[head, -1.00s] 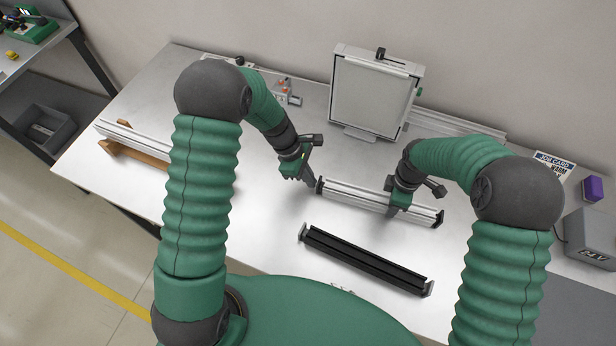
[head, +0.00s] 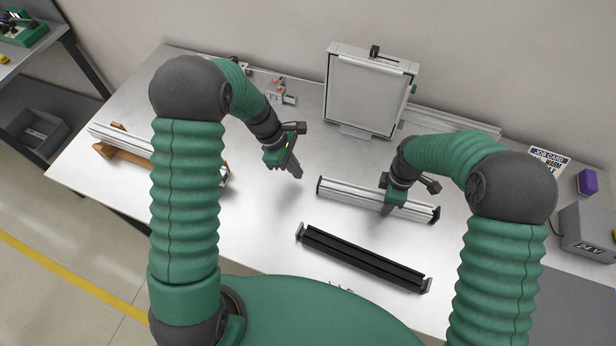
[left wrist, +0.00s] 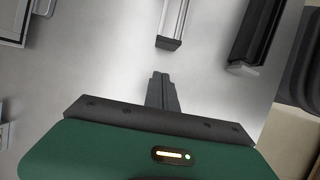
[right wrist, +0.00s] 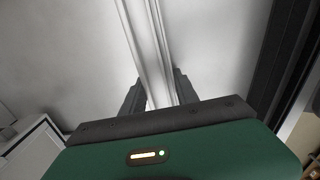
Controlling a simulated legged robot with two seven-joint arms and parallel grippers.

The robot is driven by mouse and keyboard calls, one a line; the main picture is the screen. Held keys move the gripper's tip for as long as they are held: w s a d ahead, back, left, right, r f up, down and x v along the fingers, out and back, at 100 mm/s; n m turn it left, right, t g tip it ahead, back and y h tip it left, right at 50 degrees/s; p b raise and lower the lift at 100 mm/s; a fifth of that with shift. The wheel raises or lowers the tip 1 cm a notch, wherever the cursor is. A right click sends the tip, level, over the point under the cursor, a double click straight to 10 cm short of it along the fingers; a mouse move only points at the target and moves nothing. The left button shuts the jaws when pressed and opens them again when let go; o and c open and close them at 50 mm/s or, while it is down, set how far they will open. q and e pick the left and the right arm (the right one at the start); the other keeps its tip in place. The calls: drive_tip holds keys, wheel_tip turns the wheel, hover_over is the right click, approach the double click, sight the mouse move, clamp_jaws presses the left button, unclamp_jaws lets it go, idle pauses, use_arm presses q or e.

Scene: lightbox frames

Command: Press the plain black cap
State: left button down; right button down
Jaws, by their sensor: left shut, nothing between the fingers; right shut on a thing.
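A silver rail (head: 350,194) lies on the table with a black cap at its left end (head: 319,186) and another at its right end (head: 436,215). The left-end cap also shows in the left wrist view (left wrist: 168,44), at the rail's end. I cannot tell from its surface whether it is plain. My left gripper (head: 297,175) is shut and empty, raised to the left of that cap and apart from it. My right gripper (head: 387,209) is shut on the silver rail right of its middle; its fingers straddle the rail in the right wrist view (right wrist: 158,90).
A black rail (head: 360,258) with grey end pieces lies in front of the silver one. A grey framed panel (head: 368,92) stands at the back. Another silver rail rests on wooden blocks (head: 122,154) at the left. A grey box (head: 588,232) stands at the right.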

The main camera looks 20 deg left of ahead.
drive_tip(key=shift+d, duration=0.2)
use_arm(q)
drive_tip(key=v, duration=0.6)
drive_tip(key=shift+r, duration=0.3)
drive_tip(key=shift+a, duration=0.15)
use_arm(e)
drive_tip(key=c, duration=0.8)
unclamp_jaws()
drive_tip(key=shift+c, duration=0.2)
